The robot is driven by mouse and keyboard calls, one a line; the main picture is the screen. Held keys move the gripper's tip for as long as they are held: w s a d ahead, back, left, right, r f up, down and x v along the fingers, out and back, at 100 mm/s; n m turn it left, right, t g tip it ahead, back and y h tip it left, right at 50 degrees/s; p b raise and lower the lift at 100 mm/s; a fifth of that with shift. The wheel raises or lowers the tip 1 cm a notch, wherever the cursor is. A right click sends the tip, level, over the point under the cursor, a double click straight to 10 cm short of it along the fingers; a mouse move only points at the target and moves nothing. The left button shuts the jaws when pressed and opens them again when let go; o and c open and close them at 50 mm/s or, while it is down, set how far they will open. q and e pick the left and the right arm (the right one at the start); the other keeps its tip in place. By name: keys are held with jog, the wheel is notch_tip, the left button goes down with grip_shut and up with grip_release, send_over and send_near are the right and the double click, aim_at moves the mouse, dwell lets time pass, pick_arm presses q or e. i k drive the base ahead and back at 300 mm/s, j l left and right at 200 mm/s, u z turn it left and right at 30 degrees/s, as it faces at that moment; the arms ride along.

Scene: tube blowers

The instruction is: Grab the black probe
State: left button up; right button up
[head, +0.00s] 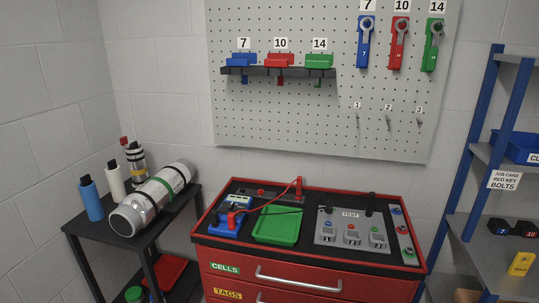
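A small black upright piece (371,203), which looks like the black probe, stands at the back right of the red cart's top, by the grey TEST panel (338,240). A thin black lead (285,211) runs right from the blue meter (228,225), past the green tray (277,225); I cannot tell where it ends. A red probe (299,186) stands upright behind the tray, with a red lead to the meter. Neither of my grippers is in view.
The red tool cart (300,285) has drawers labelled CELLS and TAGS. A black side table (140,228) on the left holds a metal cylinder (152,199) and bottles. A pegboard (290,120) hangs behind. Blue shelving (459,190) stands at the right.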

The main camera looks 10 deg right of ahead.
aim_at(369, 210)
jog(key=i+l+z, duration=0.2)
jog(key=l+z, duration=0.15)
jog(key=i+l+z, duration=0.4)
jog(key=k+l, duration=0.1)
